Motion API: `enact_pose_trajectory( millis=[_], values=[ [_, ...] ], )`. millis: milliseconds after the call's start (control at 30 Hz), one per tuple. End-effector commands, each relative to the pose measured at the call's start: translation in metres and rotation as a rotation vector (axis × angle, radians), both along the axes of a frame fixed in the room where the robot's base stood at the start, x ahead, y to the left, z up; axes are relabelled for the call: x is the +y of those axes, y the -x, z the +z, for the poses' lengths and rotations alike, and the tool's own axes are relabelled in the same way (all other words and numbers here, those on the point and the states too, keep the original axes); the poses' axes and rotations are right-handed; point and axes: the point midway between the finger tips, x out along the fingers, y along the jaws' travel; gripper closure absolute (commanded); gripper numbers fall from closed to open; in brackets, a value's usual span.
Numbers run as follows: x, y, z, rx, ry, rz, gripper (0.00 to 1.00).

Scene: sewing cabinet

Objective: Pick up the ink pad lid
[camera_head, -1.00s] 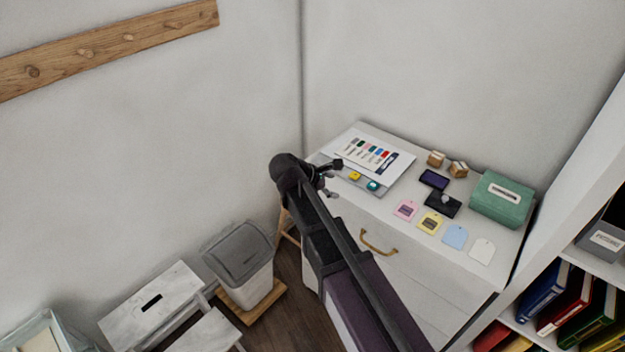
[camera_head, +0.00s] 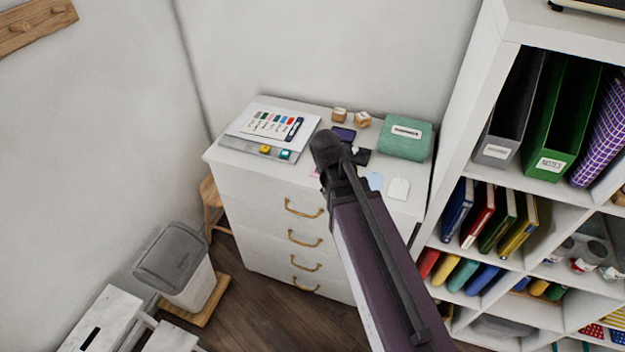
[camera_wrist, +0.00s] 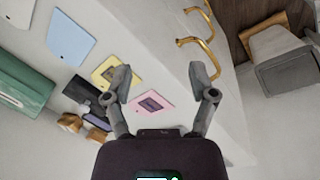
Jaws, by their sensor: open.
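The ink pad lid appears to be the flat black piece (camera_head: 362,158) on the white cabinet top, partly hidden by my arm in the head view. In the wrist view the black piece (camera_wrist: 82,91) lies left of my left finger. The dark purple ink pad (camera_head: 343,134) lies just behind it, and also shows in the wrist view (camera_wrist: 97,119). My gripper (camera_wrist: 160,77) is open and empty, its fingers wide apart above the cabinet's front part. The left finger overlaps the yellow tag (camera_wrist: 103,72); the pink tag (camera_wrist: 151,103) shows between the fingers.
A green box (camera_head: 405,138) stands at the right of the top, two wooden stamps (camera_head: 362,119) at the back, a color sheet (camera_head: 270,124) at the left. Blue (camera_head: 374,180) and white (camera_head: 398,189) tags lie near the front. A tall shelf (camera_head: 456,160) borders the right side.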

Motion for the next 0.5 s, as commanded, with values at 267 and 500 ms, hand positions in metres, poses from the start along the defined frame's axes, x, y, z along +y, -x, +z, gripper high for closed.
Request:
enact_pose_trajectory(
  millis=[267, 500],
  values=[
    [-0.038, 0.037, -0.059, 0.022, -0.147, -0.307, 0.27],
    [-0.047, 0.053, -0.088, 0.045, -0.192, -0.406, 0.27]
  ],
)
